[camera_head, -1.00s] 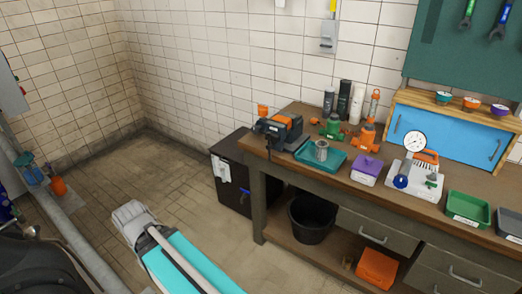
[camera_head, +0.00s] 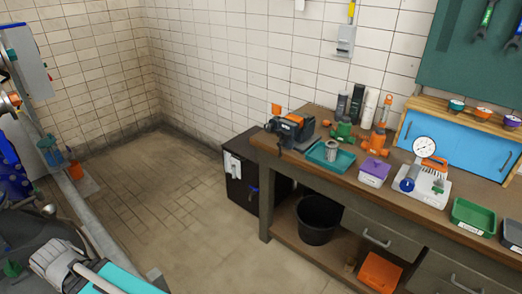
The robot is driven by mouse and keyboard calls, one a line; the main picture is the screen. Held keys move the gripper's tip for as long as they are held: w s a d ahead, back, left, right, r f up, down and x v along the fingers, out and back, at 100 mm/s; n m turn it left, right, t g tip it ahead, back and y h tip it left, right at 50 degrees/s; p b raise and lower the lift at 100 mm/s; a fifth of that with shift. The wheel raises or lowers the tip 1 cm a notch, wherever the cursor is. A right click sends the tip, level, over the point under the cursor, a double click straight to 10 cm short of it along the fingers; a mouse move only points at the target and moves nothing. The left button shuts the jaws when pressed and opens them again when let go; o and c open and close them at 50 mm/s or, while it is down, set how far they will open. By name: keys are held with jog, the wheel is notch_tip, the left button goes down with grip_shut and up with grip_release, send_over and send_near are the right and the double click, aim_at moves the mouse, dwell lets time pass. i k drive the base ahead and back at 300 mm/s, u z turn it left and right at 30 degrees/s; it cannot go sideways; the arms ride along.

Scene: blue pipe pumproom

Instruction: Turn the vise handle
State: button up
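A dark grey and orange vise (camera_head: 292,130) sits on the left end of the wooden workbench (camera_head: 345,135). A small orange piece (camera_head: 277,110) stands up at the vise's left side; it may be the handle, but it is too small to tell. My gripper is not clearly visible. A grey and teal part of my own arm (camera_head: 65,265) shows at the bottom left, well apart from the vise.
A teal tray (camera_head: 322,163) with a metal part is right of the vise. Further right are a purple-lidded box (camera_head: 375,170) and a gauge device (camera_head: 425,170). A black bucket (camera_head: 318,220) stands under the bench.

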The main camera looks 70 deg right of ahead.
aim_at(282, 142)
jog(key=u, duration=0.05)
jog(key=k, duration=1.45)
jog(key=z, duration=1.3)
jog(key=i, duration=0.8)
jog(key=z, duration=0.05)
